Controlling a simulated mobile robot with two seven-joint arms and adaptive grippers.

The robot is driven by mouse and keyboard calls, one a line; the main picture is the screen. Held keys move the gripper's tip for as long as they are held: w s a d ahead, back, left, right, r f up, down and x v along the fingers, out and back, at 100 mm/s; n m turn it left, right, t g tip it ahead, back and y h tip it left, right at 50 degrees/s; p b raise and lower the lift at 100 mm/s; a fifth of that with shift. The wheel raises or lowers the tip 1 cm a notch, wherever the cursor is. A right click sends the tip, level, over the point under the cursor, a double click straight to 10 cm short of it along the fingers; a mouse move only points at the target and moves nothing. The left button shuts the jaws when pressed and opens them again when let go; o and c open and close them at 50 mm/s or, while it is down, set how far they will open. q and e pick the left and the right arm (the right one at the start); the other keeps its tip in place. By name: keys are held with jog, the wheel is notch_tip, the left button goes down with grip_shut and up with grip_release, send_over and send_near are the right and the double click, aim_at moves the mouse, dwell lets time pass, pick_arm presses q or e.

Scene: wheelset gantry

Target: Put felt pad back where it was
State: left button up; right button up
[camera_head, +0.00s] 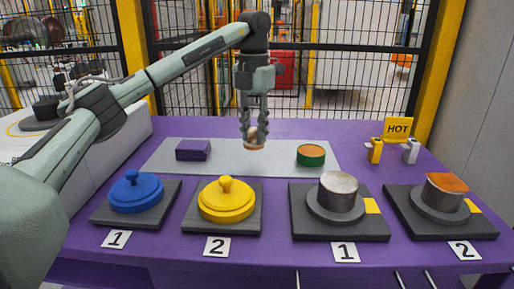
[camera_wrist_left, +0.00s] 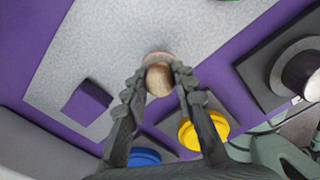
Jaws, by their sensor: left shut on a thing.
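My left gripper (camera_head: 254,128) points down over the grey mat (camera_head: 230,165), shut on a small tan, rounded wooden knob with a pale brown disc under it, which appears to be the felt pad (camera_head: 254,145). In the left wrist view, the felt pad (camera_wrist_left: 159,78) sits between the two fingertips (camera_wrist_left: 158,80), with the grey mat behind it. I cannot tell whether its disc touches the mat. In the head view it is between a purple block (camera_head: 193,150) and a green round piece with an orange top (camera_head: 311,155). My right gripper is out of view.
Along the front of the purple table stand a blue knobbed lid (camera_head: 136,193), a yellow knobbed lid (camera_head: 226,200) and two metal cylinders (camera_head: 338,190) (camera_head: 444,194) on dark plates. The mat's middle is clear.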

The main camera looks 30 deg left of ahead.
aim_at(257, 146)
pick_arm(q)
jog(key=shift+w+a+f, duration=0.1)
jog(key=shift+w+f, duration=0.35)
jog(key=shift+w, duration=0.3)
jog(key=shift+f, duration=2)
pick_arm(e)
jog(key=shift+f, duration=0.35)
pick_arm(q)
jog(key=shift+f, duration=0.1)
jog(key=o, duration=1)
jog(key=shift+o, duration=0.2)
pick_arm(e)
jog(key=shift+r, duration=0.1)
pick_arm(q)
notch_tip(257, 146, up, 8)
jog(key=shift+w+r, duration=0.1)
jog(key=shift+r, duration=0.05)
notch_tip(257, 146, up, 3)
jog(key=shift+f+p, duration=0.1)
jog(key=shift+p, duration=0.55)
jog(key=shift+r, duration=0.55)
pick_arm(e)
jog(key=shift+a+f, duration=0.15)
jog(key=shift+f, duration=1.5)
